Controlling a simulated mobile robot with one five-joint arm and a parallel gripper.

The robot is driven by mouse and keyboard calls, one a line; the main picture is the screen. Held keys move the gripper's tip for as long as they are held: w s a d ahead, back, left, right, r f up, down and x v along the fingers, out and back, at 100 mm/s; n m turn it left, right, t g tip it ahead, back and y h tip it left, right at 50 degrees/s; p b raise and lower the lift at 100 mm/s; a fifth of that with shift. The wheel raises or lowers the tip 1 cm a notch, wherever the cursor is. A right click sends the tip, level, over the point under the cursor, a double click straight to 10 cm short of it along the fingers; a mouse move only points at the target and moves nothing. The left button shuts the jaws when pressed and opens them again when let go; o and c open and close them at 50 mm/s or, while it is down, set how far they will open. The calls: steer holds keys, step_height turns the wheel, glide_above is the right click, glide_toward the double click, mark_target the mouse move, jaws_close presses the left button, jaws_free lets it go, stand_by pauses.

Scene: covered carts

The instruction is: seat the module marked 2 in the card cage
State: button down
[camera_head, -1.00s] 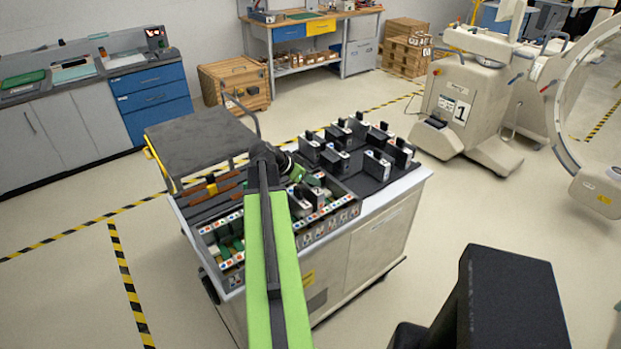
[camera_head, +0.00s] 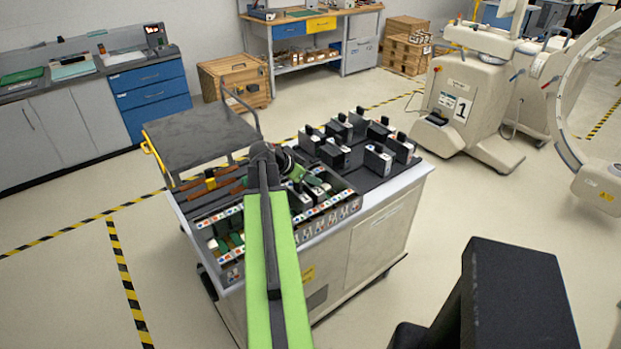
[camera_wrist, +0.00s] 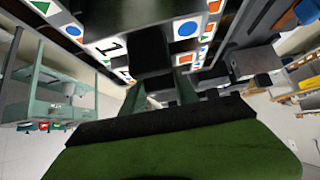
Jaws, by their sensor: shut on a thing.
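The card cage (camera_head: 348,208) is an open dark frame in the cart top, with rows of coloured and white labels along its edges. My gripper (camera_head: 299,176) is over its right part, partly hidden behind my arm. In the wrist view my gripper (camera_wrist: 160,92) is shut on a dark module (camera_wrist: 150,62), close to the labelled rails (camera_wrist: 188,28). The held module's number is not readable, and I cannot tell how deep it sits. A plate reading 1 (camera_wrist: 112,47) shows left of it. Modules with pale faces (camera_head: 317,188) stand in the cage beside the gripper.
Several black modules (camera_head: 335,155) stand upright on the cart's dark right-hand top, near the cage. A dark raised cover (camera_head: 202,140) with a yellow handle is at the cart's back left. Green boards (camera_head: 222,243) show in the cage's left part.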

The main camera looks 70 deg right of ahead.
steer(key=c, duration=0.8)
jaws_free()
steer(key=shift+c, duration=0.2)
steer(key=p+v, duration=1.2)
steer(key=v, duration=0.5)
steer(key=shift+a+r, duration=0.2)
